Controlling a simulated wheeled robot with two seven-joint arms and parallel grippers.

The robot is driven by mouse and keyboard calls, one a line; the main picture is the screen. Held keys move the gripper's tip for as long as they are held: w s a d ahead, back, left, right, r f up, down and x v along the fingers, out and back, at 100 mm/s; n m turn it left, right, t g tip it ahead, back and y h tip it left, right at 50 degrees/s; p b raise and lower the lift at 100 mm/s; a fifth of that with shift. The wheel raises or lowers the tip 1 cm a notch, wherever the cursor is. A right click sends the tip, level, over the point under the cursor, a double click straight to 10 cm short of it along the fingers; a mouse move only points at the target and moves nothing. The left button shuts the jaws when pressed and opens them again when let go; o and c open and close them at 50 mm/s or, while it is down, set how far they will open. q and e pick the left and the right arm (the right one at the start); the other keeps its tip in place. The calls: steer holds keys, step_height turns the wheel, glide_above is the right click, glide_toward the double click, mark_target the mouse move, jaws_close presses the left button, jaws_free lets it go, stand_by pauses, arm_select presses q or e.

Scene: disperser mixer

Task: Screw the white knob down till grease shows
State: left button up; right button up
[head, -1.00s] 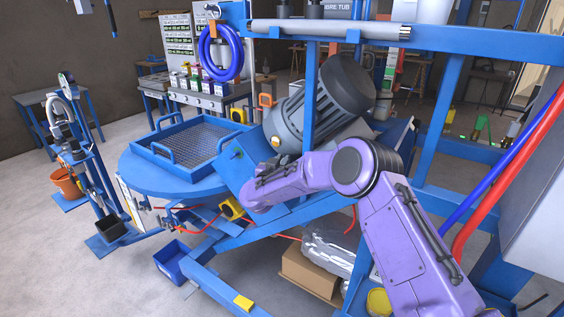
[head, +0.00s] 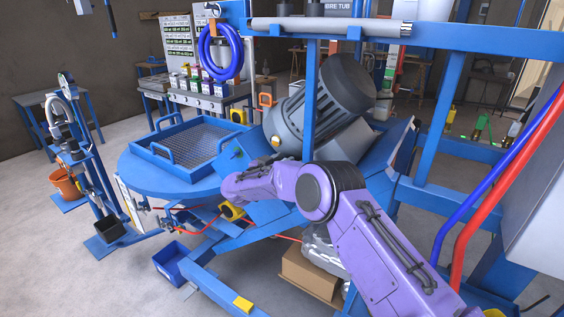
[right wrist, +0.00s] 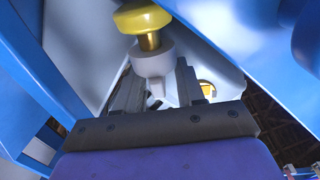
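In the right wrist view a pale grey-white knob-like part (right wrist: 154,64) lies just past my right gripper's fingertips, roughly between them. A brass stem (right wrist: 148,41) rises from it to a yellow cap (right wrist: 142,18). My right gripper (right wrist: 158,72) has its two fingers apart, about as wide as the pale part; firm contact does not show. No grease can be made out. In the head view my right arm (head: 330,195) reaches left below the grey motor (head: 318,105), and its fingers are hidden. My left gripper is not in view.
Blue frame beams (head: 310,110) stand close to my right arm. A round blue table (head: 145,172) with a mesh tray (head: 158,152) is at the left. A cardboard box (head: 310,272) and a blue bin (head: 170,265) are below. Blue panels flank the gripper in the wrist view.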

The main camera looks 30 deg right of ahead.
steer(key=b+v, duration=0.1)
steer(key=v, duration=0.9)
steer(key=shift+a+b, duration=0.25)
steer(key=shift+b, duration=0.15)
